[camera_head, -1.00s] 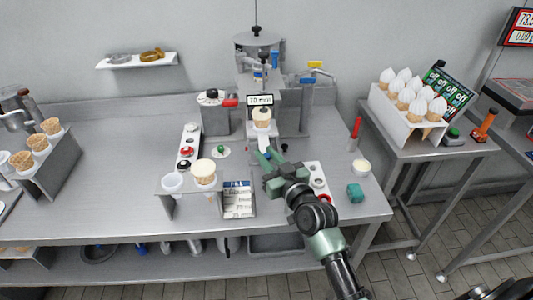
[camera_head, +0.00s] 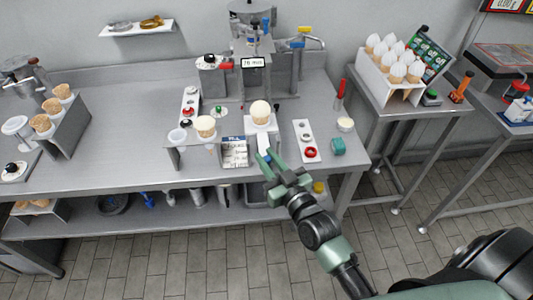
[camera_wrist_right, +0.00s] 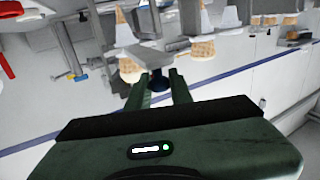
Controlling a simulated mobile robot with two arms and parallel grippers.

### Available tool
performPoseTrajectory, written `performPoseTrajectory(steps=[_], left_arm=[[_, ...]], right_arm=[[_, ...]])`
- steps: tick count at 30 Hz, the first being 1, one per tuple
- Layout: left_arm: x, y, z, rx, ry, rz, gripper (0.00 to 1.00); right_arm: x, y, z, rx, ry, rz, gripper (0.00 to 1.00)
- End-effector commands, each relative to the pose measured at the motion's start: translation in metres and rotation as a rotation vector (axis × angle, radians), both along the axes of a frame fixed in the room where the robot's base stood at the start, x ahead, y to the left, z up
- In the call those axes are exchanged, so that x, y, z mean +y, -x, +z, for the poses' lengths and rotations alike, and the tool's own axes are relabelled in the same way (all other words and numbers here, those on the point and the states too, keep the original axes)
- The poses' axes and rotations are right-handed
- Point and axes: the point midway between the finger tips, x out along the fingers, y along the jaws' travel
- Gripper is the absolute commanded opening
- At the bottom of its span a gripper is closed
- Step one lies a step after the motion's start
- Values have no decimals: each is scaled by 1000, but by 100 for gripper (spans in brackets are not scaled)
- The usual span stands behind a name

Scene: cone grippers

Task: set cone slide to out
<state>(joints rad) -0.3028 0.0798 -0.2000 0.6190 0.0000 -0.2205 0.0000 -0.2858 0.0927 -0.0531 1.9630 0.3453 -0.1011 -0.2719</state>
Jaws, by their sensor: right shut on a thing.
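The cone slide (camera_head: 262,123) is a white holder in front of the dispenser, with a filled cone (camera_head: 260,109) standing in it. It sticks out toward the front edge of the steel table. My right gripper (camera_head: 267,159) is at the slide's front end, over the table's front edge. In the right wrist view its fingers are shut on a dark blue knob (camera_wrist_right: 160,83), the slide's handle. The knob is mostly hidden by the fingers in the head view. My left gripper is not in view.
The dispenser (camera_head: 252,64) with its small display stands behind the slide.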

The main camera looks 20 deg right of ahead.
Motion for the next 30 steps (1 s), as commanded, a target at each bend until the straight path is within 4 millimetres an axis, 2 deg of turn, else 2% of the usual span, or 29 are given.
performPoseTrajectory(steps=[8, 9, 11, 22, 26, 30], left_arm=[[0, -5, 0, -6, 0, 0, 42], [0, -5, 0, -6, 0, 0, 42], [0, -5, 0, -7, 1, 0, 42], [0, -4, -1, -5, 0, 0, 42], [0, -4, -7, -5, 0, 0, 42], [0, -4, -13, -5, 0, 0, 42]], right_arm=[[2, 1, -4, 7, -3, 3, 0], [2, 1, -4, 8, -3, 3, 27], [2, 2, -4, 8, -3, 3, 41], [1, 4, -3, 5, -1, 2, 41], [-1, 21, -5, 6, -1, 2, 41], [-4, 46, -6, 7, -2, 1, 41]])
